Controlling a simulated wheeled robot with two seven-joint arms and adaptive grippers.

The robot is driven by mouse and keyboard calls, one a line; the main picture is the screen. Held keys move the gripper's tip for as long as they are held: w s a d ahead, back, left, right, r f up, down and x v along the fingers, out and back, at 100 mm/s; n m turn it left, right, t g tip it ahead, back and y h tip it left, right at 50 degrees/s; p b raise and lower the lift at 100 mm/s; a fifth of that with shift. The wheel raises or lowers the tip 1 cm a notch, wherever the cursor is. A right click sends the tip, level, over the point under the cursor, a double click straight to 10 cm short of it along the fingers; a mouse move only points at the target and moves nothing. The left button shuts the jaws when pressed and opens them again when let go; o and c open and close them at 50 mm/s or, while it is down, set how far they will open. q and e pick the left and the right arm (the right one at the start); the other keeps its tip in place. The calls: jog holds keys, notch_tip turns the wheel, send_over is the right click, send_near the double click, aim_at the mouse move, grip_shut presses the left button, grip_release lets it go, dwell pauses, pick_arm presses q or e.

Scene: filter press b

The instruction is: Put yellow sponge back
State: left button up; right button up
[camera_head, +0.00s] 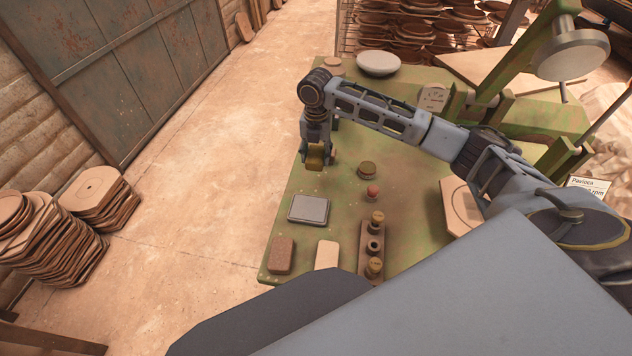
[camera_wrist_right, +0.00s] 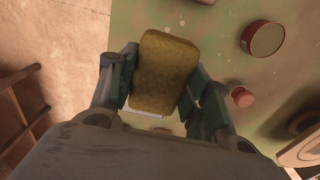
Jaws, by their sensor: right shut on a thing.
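The yellow sponge (camera_wrist_right: 165,72) is gripped between the two fingers of my right gripper (camera_wrist_right: 160,92) in the right wrist view. In the head view the sponge (camera_head: 315,157) shows small at the tip of my right gripper (camera_head: 317,150), over the left part of the green table (camera_head: 340,225). I cannot tell how high it is above the surface. My left gripper is not in view.
A grey rectangular pad (camera_head: 309,209) lies on the table below the right gripper. A brown block (camera_head: 282,254) and a beige block (camera_head: 327,254) lie near the front edge. A round tin (camera_head: 367,169), a red knob (camera_head: 373,192) and a holder (camera_head: 374,245) stand to the right.

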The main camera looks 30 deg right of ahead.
send_over(316, 182)
jog(key=shift+f, duration=2.45)
jog(key=shift+f, duration=0.1)
jog(key=shift+f, duration=2.4)
jog(key=shift+s+f, duration=0.1)
jog(key=o, duration=1)
notch_tip(316, 182, up, 12)
jog(key=shift+r, duration=0.1)
